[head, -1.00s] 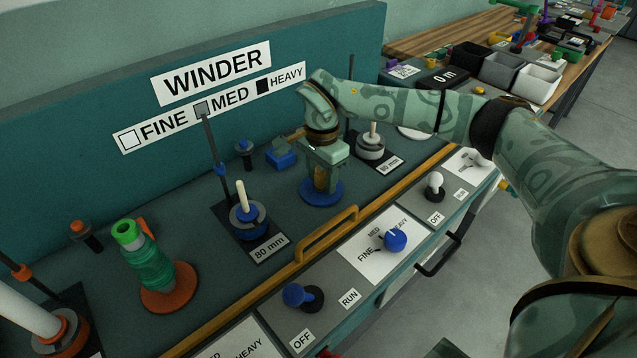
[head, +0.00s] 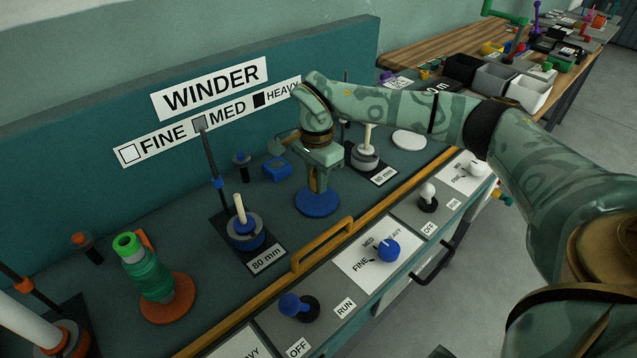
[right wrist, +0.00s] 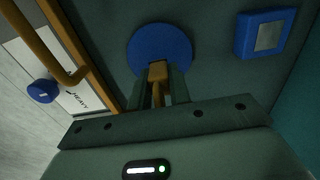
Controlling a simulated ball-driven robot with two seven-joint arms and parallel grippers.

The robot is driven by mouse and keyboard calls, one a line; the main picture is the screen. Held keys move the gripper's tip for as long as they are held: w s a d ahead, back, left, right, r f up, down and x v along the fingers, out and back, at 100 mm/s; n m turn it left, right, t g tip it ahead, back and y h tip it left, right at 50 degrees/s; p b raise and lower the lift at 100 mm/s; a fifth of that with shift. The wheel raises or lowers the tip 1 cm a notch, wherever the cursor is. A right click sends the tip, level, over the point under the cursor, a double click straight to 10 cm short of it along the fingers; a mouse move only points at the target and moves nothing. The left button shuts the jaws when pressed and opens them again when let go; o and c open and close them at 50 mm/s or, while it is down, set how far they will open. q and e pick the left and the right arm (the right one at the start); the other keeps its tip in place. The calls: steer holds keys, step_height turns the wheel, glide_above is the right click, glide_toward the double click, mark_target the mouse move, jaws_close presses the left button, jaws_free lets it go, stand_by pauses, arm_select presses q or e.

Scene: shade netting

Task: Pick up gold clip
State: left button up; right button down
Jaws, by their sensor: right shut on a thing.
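The gold clip (right wrist: 158,71) is between the fingers of my right gripper (right wrist: 158,84) in the right wrist view. Its flat end shows at the fingertips and its stem runs back between them. In the head view my right gripper (head: 316,180) points down over a round blue base (head: 318,203), shut on the clip, which is mostly hidden by the fingers there. The blue base also shows behind the clip in the right wrist view (right wrist: 160,45). The gap between clip and base is hard to judge. My left gripper is not in view.
A blue box (head: 277,169) stands behind-left of the gripper. Blue-based (head: 246,233) and grey-based (head: 365,157) posts stand either side. A yellow rail (head: 322,245) and a blue knob (head: 388,250) lie in front. The WINDER board (head: 209,88) rises behind.

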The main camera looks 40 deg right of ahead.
arm_select(q)
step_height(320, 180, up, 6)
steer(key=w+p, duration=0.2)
steer(key=p, duration=0.4)
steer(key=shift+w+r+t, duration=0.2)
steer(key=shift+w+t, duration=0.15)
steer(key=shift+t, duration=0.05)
arm_select(e)
steer(key=s+a+r, duration=0.2)
steer(key=s+r, duration=0.8)
steer(key=s, duration=0.3)
steer(key=shift+s+a, duration=0.3)
steer(key=shift+s, duration=0.1)
